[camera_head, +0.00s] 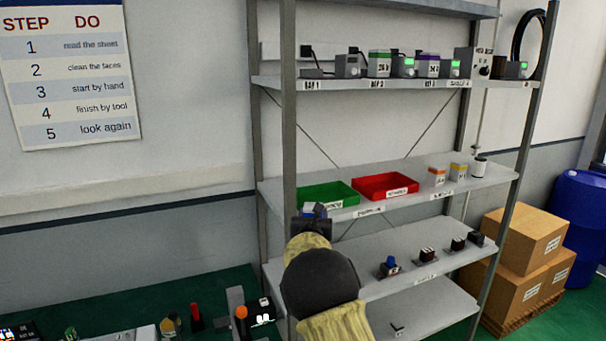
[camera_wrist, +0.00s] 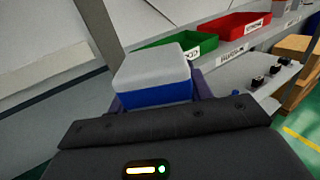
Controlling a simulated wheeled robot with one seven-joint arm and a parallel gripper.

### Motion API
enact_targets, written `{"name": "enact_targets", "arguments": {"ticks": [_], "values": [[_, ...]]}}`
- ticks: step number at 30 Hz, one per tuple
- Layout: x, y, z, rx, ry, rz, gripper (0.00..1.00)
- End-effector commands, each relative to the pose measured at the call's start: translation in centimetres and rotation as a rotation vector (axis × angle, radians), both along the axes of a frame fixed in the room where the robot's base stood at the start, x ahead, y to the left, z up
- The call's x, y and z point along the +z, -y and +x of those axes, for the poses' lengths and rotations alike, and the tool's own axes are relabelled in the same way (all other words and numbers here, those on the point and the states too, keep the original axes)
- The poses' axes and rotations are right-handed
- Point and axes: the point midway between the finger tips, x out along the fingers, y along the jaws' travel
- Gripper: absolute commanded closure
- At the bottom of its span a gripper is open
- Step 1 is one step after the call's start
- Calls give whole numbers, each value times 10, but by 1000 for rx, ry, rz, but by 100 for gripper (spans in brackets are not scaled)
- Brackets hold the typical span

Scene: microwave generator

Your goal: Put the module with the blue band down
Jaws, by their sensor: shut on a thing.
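The module with the blue band (camera_wrist: 152,75) is a white block with a blue stripe, held in my gripper in the wrist view. My gripper (camera_wrist: 155,100) is shut on it, with purple-blue finger parts at its sides. In the head view my gripper (camera_head: 313,212) is at the left front of the shelf rack, by the green tray. The module is mostly hidden there behind my arm. The green tray (camera_head: 340,203) and the red tray (camera_head: 372,198) sit side by side on the middle shelf. Both also show beyond the module in the wrist view.
The shelf rack (camera_head: 480,183) has a post (camera_head: 288,120) close to my gripper's left. Modules with purple, green, orange and yellow bands stand on its shelves. Several small dark parts (camera_head: 427,256) sit on the shelf below. A cluttered bench (camera_head: 215,290) is at lower left; boxes (camera_head: 522,240) are at right.

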Motion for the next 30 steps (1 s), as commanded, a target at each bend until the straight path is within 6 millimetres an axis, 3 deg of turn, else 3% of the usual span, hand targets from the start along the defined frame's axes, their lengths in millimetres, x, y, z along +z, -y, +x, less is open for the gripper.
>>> {"name": "enact_targets", "arguments": {"ticks": [1,3,14,23,30], "values": [[-26,1,0,-16,-6,-7,80],[-54,4,-2,-44,-4,-6,80],[-198,27,-33,-162,-4,-7,80],[-307,56,-87,-222,-5,-7,80],[-381,82,-148,-216,-8,-8,80]]}}
